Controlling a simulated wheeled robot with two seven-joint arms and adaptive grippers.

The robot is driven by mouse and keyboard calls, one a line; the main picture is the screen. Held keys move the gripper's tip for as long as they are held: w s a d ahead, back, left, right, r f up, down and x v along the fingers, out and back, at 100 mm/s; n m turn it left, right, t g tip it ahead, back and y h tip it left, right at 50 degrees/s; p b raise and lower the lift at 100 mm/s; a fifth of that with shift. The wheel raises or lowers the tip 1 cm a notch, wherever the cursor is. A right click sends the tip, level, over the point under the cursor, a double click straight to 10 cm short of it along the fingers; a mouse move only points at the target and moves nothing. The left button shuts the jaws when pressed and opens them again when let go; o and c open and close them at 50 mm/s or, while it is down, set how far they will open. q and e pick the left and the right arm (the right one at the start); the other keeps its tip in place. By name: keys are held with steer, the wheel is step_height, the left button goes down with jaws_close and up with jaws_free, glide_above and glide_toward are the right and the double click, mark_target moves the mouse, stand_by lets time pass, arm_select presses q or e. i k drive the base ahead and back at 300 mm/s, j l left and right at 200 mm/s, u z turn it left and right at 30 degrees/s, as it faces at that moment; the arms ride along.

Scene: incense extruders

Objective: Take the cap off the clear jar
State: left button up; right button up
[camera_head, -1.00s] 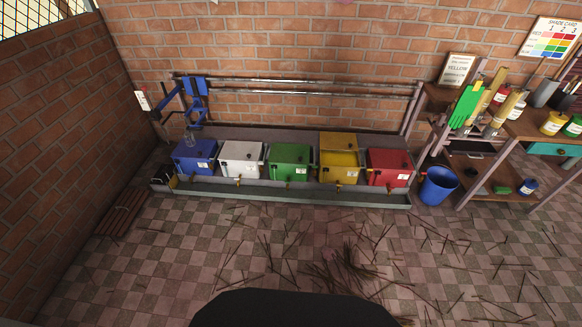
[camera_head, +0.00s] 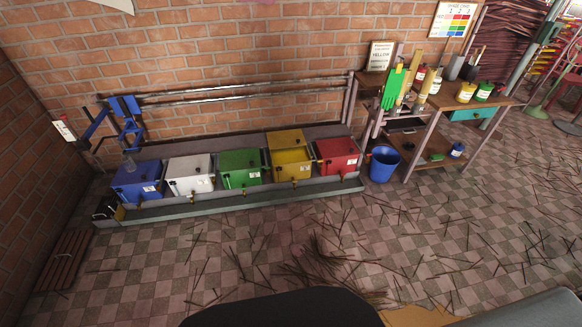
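No other clear jar can be made out. Several small jars stand on the wooden table at the right, among them a yellow one (camera_head: 465,92) and a green one (camera_head: 484,91). A blue jar (camera_head: 456,150) stands on the lower shelf. Neither of my grippers is in view.
A row of coloured boxes, including a red box (camera_head: 338,155), lines the brick wall. A blue bucket (camera_head: 383,164) stands between the boxes and the table. Thin sticks litter the checkered floor (camera_head: 150,270). A slatted wooden piece (camera_head: 66,260) lies at the left.

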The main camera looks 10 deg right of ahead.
mark_target(435, 86)
steer(key=z, duration=1.4)
steer(key=i+l, duration=0.15)
steer(key=i, duration=0.4)
steer(key=i+l, duration=0.15)
steer(key=i, duration=0.45)
steer(key=i+l+u, duration=0.1)
steer(key=i, duration=0.45)
steer(key=i+l, duration=0.3)
steer(key=i, duration=0.25)
